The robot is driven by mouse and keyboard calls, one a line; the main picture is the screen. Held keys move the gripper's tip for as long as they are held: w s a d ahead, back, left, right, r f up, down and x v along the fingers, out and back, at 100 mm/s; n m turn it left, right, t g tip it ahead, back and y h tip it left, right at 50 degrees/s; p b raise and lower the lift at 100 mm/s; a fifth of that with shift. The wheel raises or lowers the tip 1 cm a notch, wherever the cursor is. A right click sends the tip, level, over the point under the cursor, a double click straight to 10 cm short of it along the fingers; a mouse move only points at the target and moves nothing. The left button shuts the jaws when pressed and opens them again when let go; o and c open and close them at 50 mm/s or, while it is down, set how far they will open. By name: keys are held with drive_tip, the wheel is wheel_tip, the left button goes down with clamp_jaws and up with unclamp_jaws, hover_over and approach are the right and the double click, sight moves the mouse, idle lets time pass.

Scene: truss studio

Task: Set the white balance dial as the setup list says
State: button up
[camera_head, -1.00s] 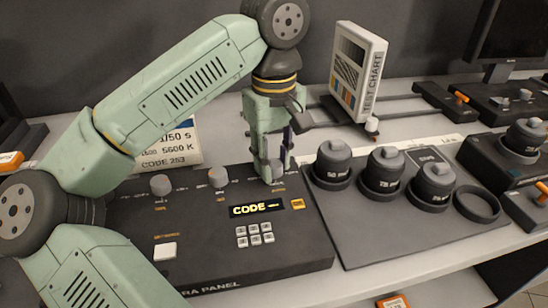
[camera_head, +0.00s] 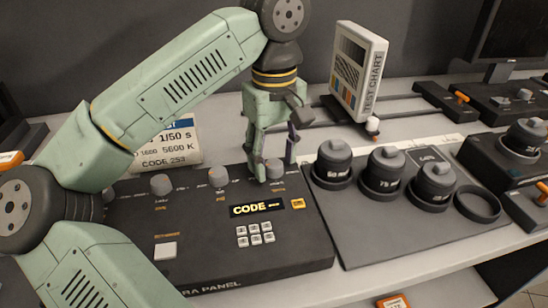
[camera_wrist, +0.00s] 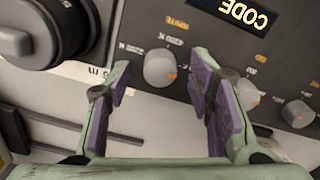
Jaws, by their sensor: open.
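The white balance dial (camera_head: 275,169) is the rightmost grey knob on the black camera panel (camera_head: 140,225). In the wrist view the knob (camera_wrist: 159,68) has an orange mark pointing right, and an orange label reading "WHITE" is beside it. My gripper (camera_head: 275,166) is open, its fingers spread on either side of the dial. In the wrist view my gripper (camera_wrist: 158,72) shows gaps between both fingers and the knob. The setup list card (camera_head: 172,148) behind the panel reads 1/50 s, 5600 K and CODE 253; my arm hides its left part.
Two other knobs (camera_head: 218,177) (camera_head: 160,184) stand left of the dial. The display (camera_head: 256,208) shows CODE above a keypad (camera_head: 254,235). Lenses (camera_head: 384,170) stand on a mat at right. A test chart (camera_head: 358,72) stands behind.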

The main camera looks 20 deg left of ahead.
sight(274, 163)
wheel_tip(274, 163, up, 7)
drive_tip(key=shift+f, duration=0.1)
idle(0.6)
